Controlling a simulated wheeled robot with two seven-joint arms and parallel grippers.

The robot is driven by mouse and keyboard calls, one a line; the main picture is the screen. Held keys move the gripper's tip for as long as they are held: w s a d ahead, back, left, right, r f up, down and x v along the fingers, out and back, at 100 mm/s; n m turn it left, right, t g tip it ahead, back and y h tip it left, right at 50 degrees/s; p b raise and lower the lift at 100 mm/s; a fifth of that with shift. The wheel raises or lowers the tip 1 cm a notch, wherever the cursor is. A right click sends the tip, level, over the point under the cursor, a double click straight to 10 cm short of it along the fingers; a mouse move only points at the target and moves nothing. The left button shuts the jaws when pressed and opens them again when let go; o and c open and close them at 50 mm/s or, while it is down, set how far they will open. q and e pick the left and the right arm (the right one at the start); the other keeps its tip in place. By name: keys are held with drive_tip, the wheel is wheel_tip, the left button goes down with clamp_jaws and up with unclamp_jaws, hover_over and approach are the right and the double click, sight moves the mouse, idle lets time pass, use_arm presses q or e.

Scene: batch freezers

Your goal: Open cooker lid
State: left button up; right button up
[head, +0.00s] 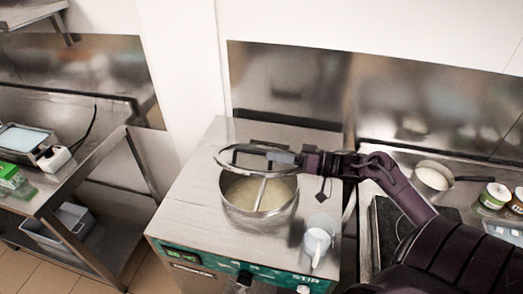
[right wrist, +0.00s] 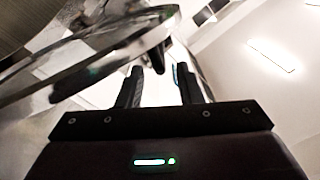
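The steel cooker (head: 190,200) stands in the middle of the head view, its round pot (head: 238,208) showing pale contents and a bar inside. The round lid (head: 232,152), with a shiny rim, is raised above the back of the pot, leaving the front of the opening uncovered. My right gripper (head: 292,158) is at the lid's right edge. In the right wrist view the fingers (right wrist: 162,85) are apart with nothing clearly between them. The lid (right wrist: 95,62) lies above and left of them, a dark knob-like part close to the left finger. My left gripper is out of view.
A pan (head: 433,176) and small tubs (head: 493,196) are on the right counter. A steel table (head: 75,190) with a tray is at left, with a floor gap between.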

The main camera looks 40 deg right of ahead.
sight(261, 154)
drive_tip(key=p+x, duration=0.1)
drive_tip(key=x, duration=0.3)
drive_tip(key=shift+r, duration=0.15)
drive_tip(key=shift+w+a, duration=0.3)
drive_tip(key=shift+w, duration=0.05)
drive_tip(key=shift+c, duration=0.2)
clamp_jaws()
